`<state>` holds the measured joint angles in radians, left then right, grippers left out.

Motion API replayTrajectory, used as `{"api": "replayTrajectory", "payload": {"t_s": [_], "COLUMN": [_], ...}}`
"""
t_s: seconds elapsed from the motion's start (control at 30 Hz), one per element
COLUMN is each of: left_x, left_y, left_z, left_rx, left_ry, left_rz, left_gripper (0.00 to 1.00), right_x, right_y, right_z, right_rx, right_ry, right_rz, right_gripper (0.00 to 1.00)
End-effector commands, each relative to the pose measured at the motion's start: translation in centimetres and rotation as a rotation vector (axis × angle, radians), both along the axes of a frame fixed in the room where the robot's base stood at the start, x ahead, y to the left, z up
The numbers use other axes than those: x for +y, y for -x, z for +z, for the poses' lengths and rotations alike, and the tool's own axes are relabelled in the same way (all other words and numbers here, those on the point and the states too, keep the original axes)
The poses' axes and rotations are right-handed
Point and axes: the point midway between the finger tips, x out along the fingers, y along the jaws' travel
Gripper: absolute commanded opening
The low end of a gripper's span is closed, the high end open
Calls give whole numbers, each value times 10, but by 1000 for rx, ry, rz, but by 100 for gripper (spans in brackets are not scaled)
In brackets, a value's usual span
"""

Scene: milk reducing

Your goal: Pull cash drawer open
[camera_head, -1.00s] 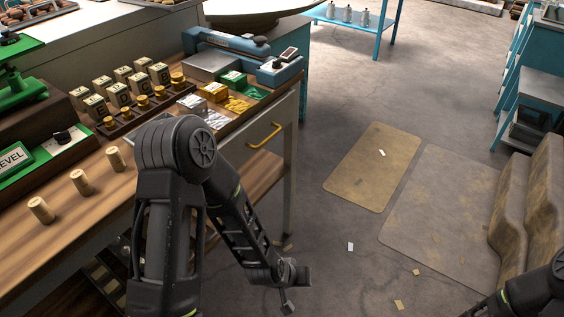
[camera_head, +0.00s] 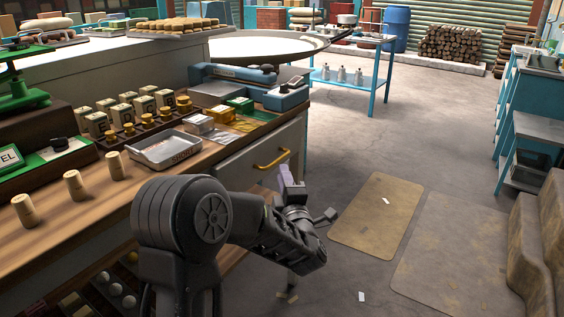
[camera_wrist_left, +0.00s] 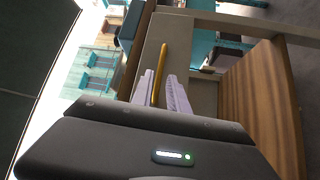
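The cash drawer (camera_head: 236,176) is a grey front under the right end of the wooden counter, with a curved yellow handle (camera_head: 271,161). My left gripper (camera_head: 289,181) is in front of the drawer, just below and right of the handle in the head view. In the left wrist view, its two pale purple fingers (camera_wrist_left: 161,82) are open, and the yellow handle (camera_wrist_left: 162,62) lines up in the gap between them. I cannot tell whether they touch it. My right gripper is out of view.
The counter holds a metal tray (camera_head: 167,149), wooden cylinders (camera_head: 75,186), several labelled blocks and a blue device (camera_head: 237,75). A wooden shelf lies below the drawer.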

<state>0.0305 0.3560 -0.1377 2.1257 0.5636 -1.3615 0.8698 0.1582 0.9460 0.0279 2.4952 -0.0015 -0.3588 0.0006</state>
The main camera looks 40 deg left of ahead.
Motion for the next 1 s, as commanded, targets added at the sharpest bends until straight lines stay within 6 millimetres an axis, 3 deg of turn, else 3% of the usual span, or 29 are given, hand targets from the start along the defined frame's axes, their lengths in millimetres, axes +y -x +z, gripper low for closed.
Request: {"api": "replayTrajectory", "payload": {"t_s": [0.27,0.7,1.0], "left_x": [6,49,55], "left_y": [-6,-48,-55], "left_z": [0,8,9], "left_rx": [2,3,5], "left_ry": [-1,-1,-1], "left_rz": [0,-1,-2], "left_gripper": [20,20,20], "right_x": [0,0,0], "right_y": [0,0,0], "right_z": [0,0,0], "right_rx": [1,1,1], "right_ry": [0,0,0], "right_rz": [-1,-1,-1], "right_gripper": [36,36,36]}}
